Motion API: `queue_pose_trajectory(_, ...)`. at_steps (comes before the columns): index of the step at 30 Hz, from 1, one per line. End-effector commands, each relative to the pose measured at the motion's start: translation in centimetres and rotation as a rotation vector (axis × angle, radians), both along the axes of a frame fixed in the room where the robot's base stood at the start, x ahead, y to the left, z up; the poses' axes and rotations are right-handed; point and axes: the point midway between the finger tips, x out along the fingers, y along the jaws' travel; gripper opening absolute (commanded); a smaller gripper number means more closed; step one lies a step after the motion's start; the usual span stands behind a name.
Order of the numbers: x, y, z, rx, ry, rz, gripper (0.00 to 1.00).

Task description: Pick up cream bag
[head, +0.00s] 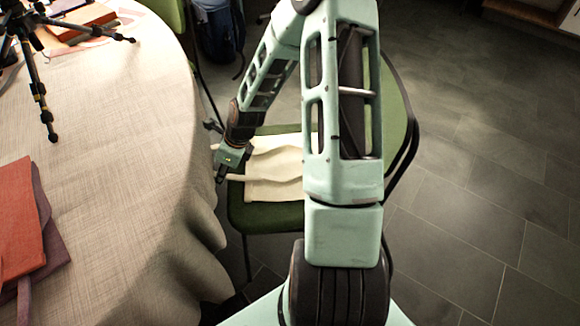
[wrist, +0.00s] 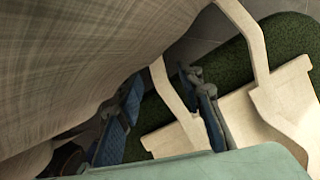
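The cream bag (head: 272,170) lies on the green seat of a chair, with its handles pointing left toward the table; my arm hides its right part. It also shows in the wrist view (wrist: 290,100), with two strap handles. My gripper (head: 215,151) is at the bag's handle side, between the chair and the table edge. In the wrist view my gripper (wrist: 162,82) is open, its two dark blue fingers apart. One handle (wrist: 174,95) passes between the fingers; the other handle (wrist: 250,40) lies outside the right finger. I cannot tell whether either finger touches a handle.
The round table with a pale cloth (head: 130,150) stands close on the left; its cloth fills the wrist view's upper left. The green chair (head: 265,217) is under the bag. Grey floor is clear at right.

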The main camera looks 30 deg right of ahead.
Motion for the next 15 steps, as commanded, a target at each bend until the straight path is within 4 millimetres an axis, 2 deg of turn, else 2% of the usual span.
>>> queue_pose_trajectory(1, 0.22, 0.25, -1.05, 0.0, 0.0, 0.0, 0.34)
queue_pose_trajectory(3, 0.48, 0.46, -1.64, 0.0, -0.001, 0.002, 0.34)
queue_pose_trajectory(12, 0.63, 0.53, -1.88, -0.001, -0.002, -0.001, 0.34)
queue_pose_trajectory(15, 0.62, 0.53, -1.87, 0.0, -0.001, 0.0, 0.24)
